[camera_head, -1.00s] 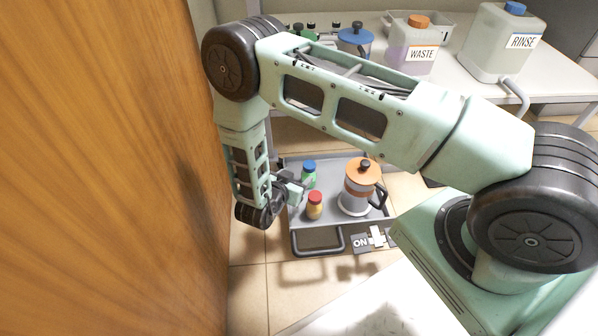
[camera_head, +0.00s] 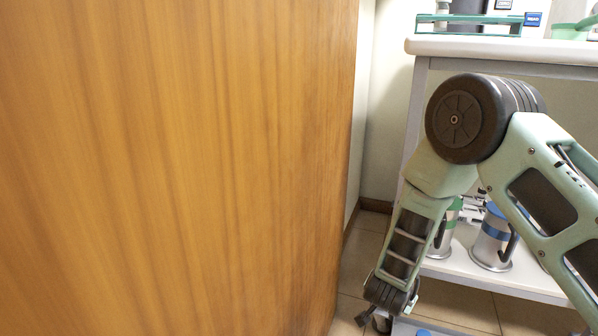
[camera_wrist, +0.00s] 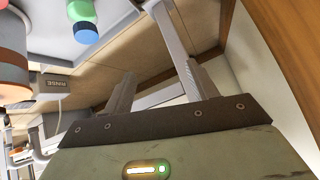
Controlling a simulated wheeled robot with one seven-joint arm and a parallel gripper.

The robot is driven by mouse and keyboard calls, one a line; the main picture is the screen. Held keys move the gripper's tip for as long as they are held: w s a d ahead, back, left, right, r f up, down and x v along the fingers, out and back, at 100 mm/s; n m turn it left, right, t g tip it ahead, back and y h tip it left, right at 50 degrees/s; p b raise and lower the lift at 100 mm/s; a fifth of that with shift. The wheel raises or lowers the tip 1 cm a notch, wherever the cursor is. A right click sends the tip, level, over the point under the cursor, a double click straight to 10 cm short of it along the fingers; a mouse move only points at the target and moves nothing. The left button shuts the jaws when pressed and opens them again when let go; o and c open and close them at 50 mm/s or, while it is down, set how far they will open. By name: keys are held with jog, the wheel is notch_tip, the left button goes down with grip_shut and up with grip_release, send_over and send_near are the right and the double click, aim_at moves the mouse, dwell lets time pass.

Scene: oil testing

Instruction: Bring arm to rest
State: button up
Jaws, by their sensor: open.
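My gripper (camera_wrist: 158,84) is open in the wrist view, with its two fingers apart and nothing between them. In the head view my arm hangs bent at the right, and my gripper (camera_head: 376,320) shows only partly at the bottom, close to the wooden panel (camera_head: 180,160). Whether it touches the panel cannot be told.
The wooden panel fills the left. A white shelf table (camera_head: 500,48) stands at the right, with a blue-banded canister (camera_head: 493,240) on its lower shelf. The wrist view shows a green bottle (camera_wrist: 80,12) with a blue cap on a grey tray and an orange-banded pitcher (camera_wrist: 12,62).

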jog(key=s+d+r+n+g+y, duration=0.1)
jog(key=s+r+n+y, duration=0.1)
jog(key=r, duration=0.5)
jog(key=s+d+r+n+g+y, duration=0.1)
jog(key=s+r+n+y, duration=0.15)
jog(key=r, duration=0.35)
jog(key=s+d+r+n+g, duration=0.2)
jog(key=s+d+r, duration=0.2)
jog(key=s, duration=0.4)
jog(key=s+d+r+n+g, duration=0.1)
jog(key=s+d+r+n, duration=0.2)
jog(key=s, duration=0.4)
jog(key=s+a+r+n+g+p, duration=0.1)
jog(key=s+a+r+n+p, duration=0.2)
jog(key=s+a+r+p, duration=0.35)
jog(key=s+a+r+n+g+p, duration=0.2)
jog(key=s+a+r+n+p, duration=0.2)
jog(key=s+a+r, duration=0.55)
notch_tip(320, 180, up, 35)
jog(key=w+a+p, duration=0.2)
jog(key=p, duration=3.5)
jog(key=shift+w, duration=0.2)
jog(key=shift+a, duration=0.1)
